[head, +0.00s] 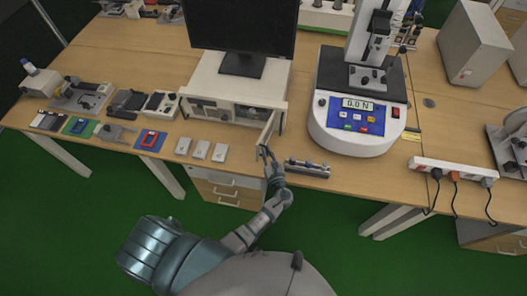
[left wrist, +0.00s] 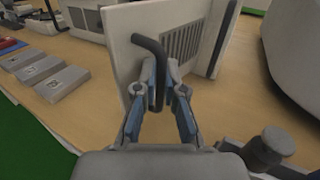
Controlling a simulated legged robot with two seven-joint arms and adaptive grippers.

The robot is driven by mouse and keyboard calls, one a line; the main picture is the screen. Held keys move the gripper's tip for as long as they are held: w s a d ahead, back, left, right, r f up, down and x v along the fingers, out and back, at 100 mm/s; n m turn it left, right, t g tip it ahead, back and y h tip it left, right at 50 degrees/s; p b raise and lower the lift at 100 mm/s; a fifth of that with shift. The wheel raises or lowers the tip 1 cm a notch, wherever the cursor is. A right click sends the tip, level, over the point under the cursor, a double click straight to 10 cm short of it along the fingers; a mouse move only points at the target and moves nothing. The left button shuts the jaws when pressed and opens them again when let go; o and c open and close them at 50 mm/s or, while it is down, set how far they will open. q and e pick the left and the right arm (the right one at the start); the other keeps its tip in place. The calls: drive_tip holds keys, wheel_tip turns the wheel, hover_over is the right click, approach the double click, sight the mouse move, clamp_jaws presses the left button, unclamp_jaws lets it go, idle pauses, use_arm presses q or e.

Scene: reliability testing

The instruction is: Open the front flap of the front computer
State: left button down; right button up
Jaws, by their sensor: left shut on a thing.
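The front computer (head: 215,82) is a beige box lying flat on the desk under a black monitor. Its front flap (head: 268,126) stands swung outward from the right part of the front, and the opening behind it shows. In the left wrist view the flap (left wrist: 121,42) is a pale panel with a dark bent handle (left wrist: 149,44). My left gripper (head: 264,153) is at the flap's outer edge; in the left wrist view its fingers (left wrist: 158,95) are closed around the handle. My right gripper is not in view.
Several small white boxes (head: 201,149) lie left of the flap. A metal fixture (head: 307,168) lies close to the right of my gripper. A large force tester (head: 352,127) stands further right, and a power strip (head: 450,170) lies beyond it. The monitor (head: 243,27) stands on the computer.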

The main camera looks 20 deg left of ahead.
use_arm(q)
drive_tip(key=shift+w+d, duration=0.15)
drive_tip(key=shift+d, duration=0.3)
drive_tip(key=shift+w+d, duration=0.1)
drive_tip(key=shift+d, duration=0.15)
drive_tip(key=shift+w+d, duration=0.2)
drive_tip(key=shift+d, duration=0.35)
drive_tip(key=shift+w+d, duration=0.1)
drive_tip(key=shift+d, duration=0.05)
drive_tip(key=c, duration=1.7)
unclamp_jaws()
drive_tip(key=shift+a, duration=0.25)
drive_tip(key=o, duration=0.4)
drive_tip(key=shift+a, duration=0.2)
drive_tip(key=shift+o, duration=0.3)
drive_tip(key=shift+a, duration=0.1)
drive_tip(key=shift+f, duration=0.1)
drive_tip(key=v, duration=1.2)
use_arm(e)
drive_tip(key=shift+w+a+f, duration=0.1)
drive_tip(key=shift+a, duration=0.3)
